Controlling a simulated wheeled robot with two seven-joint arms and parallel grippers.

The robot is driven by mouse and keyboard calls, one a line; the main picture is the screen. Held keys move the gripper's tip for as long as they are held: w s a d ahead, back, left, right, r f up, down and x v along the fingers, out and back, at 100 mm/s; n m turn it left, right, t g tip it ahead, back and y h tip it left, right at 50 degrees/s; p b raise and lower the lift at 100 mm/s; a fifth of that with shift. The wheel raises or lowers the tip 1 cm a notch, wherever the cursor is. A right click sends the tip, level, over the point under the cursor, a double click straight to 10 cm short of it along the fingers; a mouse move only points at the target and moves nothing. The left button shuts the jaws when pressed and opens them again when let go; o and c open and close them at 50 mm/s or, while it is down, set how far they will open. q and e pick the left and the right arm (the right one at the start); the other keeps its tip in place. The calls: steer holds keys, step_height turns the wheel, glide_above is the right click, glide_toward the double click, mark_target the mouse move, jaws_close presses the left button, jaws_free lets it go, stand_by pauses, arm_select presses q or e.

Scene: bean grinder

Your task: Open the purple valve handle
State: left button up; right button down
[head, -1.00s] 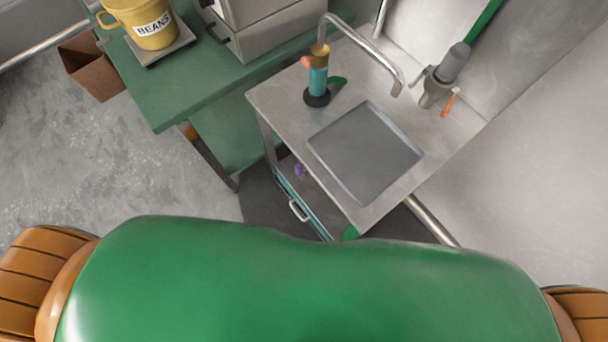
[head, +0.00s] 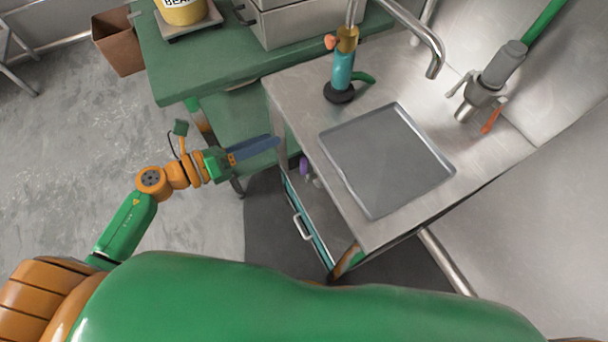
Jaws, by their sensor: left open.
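The purple valve handle (head: 304,166) is a small knob low under the sink counter, on the left side near the counter's corner post. It is partly in shadow under the counter edge, and its turn position is too small to tell. My left gripper (head: 268,144) is open and empty, left of the valve handle in the picture, with its blue fingers pointing right toward the counter's side. The fingers overlap in this view, and a visible gap remains between their tips and the handle. My right gripper is not in view.
The steel sink counter (head: 300,108) has a grey basin or tray (head: 385,160) and a tap (head: 436,62). Below is a drawer front with a white handle (head: 302,226). A green table (head: 200,80) stands to the left.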

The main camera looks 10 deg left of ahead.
mark_target(304, 167)
arm_select(q)
steer(key=s+d+f+m+g, duration=0.1)
steer(key=d+m, duration=0.1)
steer(key=m, duration=0.1)
steer(key=d+f+m+g, duration=0.1)
steer(key=d+m+g, duration=0.1)
steer(key=d+m, duration=0.1)
steer(key=s+d+f+m+g, duration=0.1)
steer(key=d+m+g, duration=0.1)
steer(key=m, duration=0.3)
steer(key=shift+s+d, duration=0.3)
steer(key=shift+d, duration=0.4)
steer(key=shift+w+d+f, duration=0.1)
steer(key=shift+d+f, duration=0.1)
steer(key=shift+d, duration=0.15)
jaws_close()
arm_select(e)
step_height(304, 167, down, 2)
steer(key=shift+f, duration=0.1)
